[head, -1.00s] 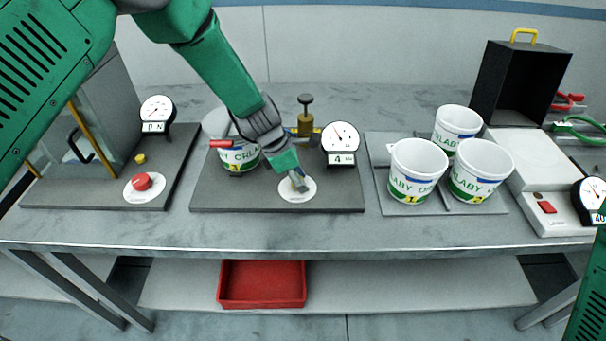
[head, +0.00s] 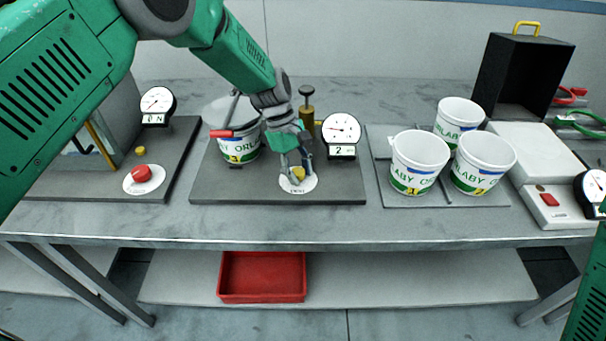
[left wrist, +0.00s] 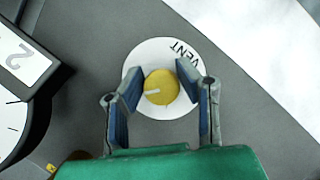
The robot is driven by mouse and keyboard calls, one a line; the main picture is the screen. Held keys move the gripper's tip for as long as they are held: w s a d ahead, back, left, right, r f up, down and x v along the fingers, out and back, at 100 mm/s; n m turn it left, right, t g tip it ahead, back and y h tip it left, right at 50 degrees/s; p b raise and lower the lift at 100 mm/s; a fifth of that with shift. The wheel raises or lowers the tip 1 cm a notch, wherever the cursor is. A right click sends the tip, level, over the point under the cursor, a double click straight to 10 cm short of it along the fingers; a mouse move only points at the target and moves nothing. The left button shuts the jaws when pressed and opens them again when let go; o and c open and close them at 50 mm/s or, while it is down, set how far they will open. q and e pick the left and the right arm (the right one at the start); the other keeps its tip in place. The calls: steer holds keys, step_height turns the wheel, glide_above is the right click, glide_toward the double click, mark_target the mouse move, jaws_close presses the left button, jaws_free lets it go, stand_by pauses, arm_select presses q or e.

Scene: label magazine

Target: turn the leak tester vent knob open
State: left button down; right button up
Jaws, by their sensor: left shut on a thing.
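The vent knob (left wrist: 161,86) is a round yellow knob with a white pointer line, on a white disc marked VENT (left wrist: 150,55). In the left wrist view its pointer line lies toward the left. In the head view the knob (head: 298,174) shows partly behind my fingers. My left gripper (head: 292,168) points down over the disc, shut on the knob with one finger on each side. The leak tester (head: 215,190) has a dark base plate and a dial gauge (head: 341,130) with a 2 below it. My right gripper is out of view.
A white tub (head: 238,148) stands on the tester base near a red-tipped lever (head: 221,134). A brass post (head: 307,115) rises behind my gripper. A station with a red button (head: 141,174) lies left. Three tubs (head: 417,160) stand on a grey tray right.

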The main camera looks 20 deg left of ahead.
arm_select(q)
steer(key=c, duration=2.3)
jaws_free()
steer(key=shift+w+a+f+m+g+y+b, duration=0.15)
steer(key=shift+a+m+g+y+b, duration=0.25)
steer(key=shift+m, duration=0.6)
steer(key=o, duration=1.1)
steer(key=shift+w, duration=0.1)
steer(key=shift+a, duration=0.1)
steer(key=v, duration=1.2)
steer(key=shift+a+f, duration=0.1)
steer(key=shift+a, duration=0.15)
steer(key=shift+d, duration=0.15)
